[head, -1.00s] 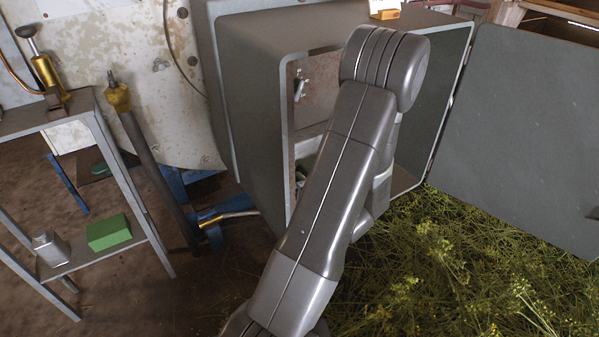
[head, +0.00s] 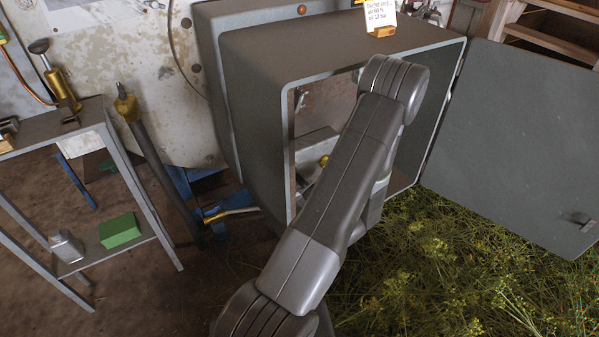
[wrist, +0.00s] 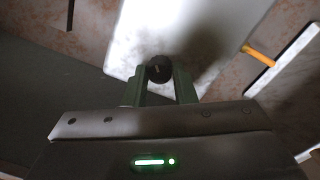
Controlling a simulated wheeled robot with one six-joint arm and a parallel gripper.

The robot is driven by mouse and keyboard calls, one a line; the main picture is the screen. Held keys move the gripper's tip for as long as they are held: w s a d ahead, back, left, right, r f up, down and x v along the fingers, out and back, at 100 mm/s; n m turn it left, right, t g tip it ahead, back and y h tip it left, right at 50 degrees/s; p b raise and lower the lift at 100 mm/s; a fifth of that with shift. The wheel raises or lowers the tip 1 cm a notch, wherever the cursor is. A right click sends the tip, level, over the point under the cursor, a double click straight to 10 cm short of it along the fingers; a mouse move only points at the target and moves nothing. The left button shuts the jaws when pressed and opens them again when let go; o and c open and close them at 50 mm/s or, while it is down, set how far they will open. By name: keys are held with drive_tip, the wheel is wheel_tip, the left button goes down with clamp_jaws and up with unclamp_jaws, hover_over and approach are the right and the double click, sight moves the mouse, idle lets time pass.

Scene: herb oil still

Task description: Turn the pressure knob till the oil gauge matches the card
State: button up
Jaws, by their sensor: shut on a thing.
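The card (head: 381,14) stands in a small orange holder on top of the open grey cabinet (head: 262,70). Its small print appears to give air 60 % and oil 12 bar. In the wrist view, a round black knob (wrist: 158,66) sits between the two green fingertips of my gripper (wrist: 160,82), which is shut on it. The knob is at the edge of a pale panel. In the head view my arm hides the gripper and much of the cabinet's inside. No oil gauge face can be made out in either view.
The cabinet door (head: 520,140) stands open at the right. Cut herbs (head: 440,270) cover the floor below it. An orange lever (wrist: 258,53) shows right of the knob. At the left, a metal shelf stand (head: 115,150) holds a green block (head: 119,230).

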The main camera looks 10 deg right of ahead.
drive_tip(key=m+p, duration=0.3)
drive_tip(key=m, duration=0.3)
drive_tip(key=shift+p, duration=0.3)
idle(0.4)
drive_tip(key=o, duration=1)
drive_tip(key=v, duration=1.4)
drive_tip(key=shift+a+f, duration=0.15)
drive_tip(key=shift+a, duration=0.05)
idle(0.4)
